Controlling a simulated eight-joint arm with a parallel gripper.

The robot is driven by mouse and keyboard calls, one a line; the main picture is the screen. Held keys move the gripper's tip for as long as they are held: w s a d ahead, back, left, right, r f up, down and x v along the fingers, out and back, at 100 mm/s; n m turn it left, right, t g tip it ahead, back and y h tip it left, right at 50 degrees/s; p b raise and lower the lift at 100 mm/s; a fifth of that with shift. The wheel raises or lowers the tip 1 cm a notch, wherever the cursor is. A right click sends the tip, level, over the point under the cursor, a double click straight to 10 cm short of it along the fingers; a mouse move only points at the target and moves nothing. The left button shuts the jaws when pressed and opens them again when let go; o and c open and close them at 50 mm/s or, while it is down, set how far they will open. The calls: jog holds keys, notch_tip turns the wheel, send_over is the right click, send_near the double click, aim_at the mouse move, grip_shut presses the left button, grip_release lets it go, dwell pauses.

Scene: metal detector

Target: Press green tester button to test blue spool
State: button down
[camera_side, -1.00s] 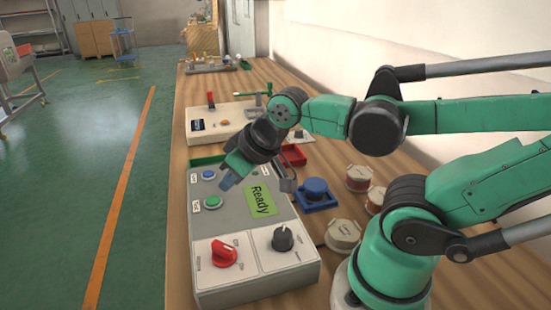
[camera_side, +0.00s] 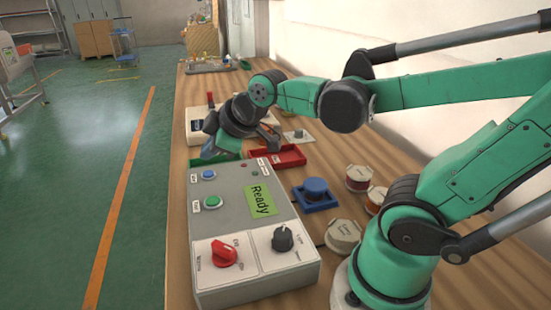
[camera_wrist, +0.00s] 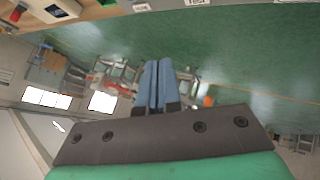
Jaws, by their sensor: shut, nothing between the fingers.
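The grey tester box (camera_side: 240,282) stands on the table with a "Ready" display (camera_side: 261,201). Its green button (camera_side: 212,202) is on the left of the top face, below a blue button (camera_side: 208,174). The blue spool (camera_side: 316,189) sits in a blue holder to the right of the tester. My gripper (camera_side: 208,153) is beyond the tester's far edge, apart from the buttons. In the wrist view its blue fingers (camera_wrist: 157,84) are together and empty.
A red tray (camera_side: 290,156) lies behind the tester. Several other spools (camera_side: 358,178) stand at the right. A white device (camera_side: 192,128) is farther back. The table's left edge drops to a green floor (camera_side: 60,220).

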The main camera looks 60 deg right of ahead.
aim_at(217, 201)
jog(key=shift+w+d+r+n, duration=0.25)
jog(key=shift+w+n, duration=0.2)
jog(key=shift+n, duration=0.25)
jog(key=shift+f, duration=0.1)
jog(key=shift+f, duration=4.35)
jog(key=shift+f, duration=0.1)
jog(key=shift+f, duration=0.3)
jog(key=shift+f, duration=0.35)
jog(key=shift+r, duration=0.75)
